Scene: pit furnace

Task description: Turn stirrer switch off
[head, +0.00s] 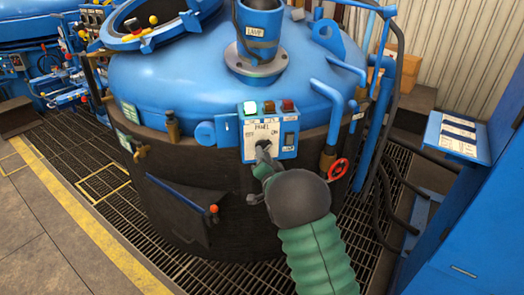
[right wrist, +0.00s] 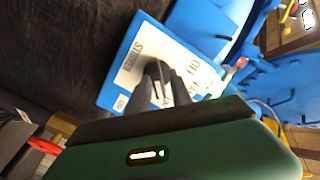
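The stirrer control panel (head: 281,125) is a white-faced blue box on the front of the blue-lidded vessel. It has green, amber and red lamps on top, OFF and ON marks and a rocker at its right. In the right wrist view the panel (right wrist: 133,62) appears tilted, with its STIRRER label readable. My right gripper (head: 263,147) is at the switch in the middle of the panel. In the right wrist view its two dark fingers (right wrist: 163,72) are close together over the switch. They hide the knob, so its position and any grip are unclear. My left gripper is out of view.
A red valve wheel (head: 338,169) and blue pipes stand right of the panel. A dark hinged flap (head: 183,197) sticks out at the lower left of the vessel. A blue stand with a sloped sign board (head: 459,137) is at the right. Open floor (head: 45,225) lies at the left.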

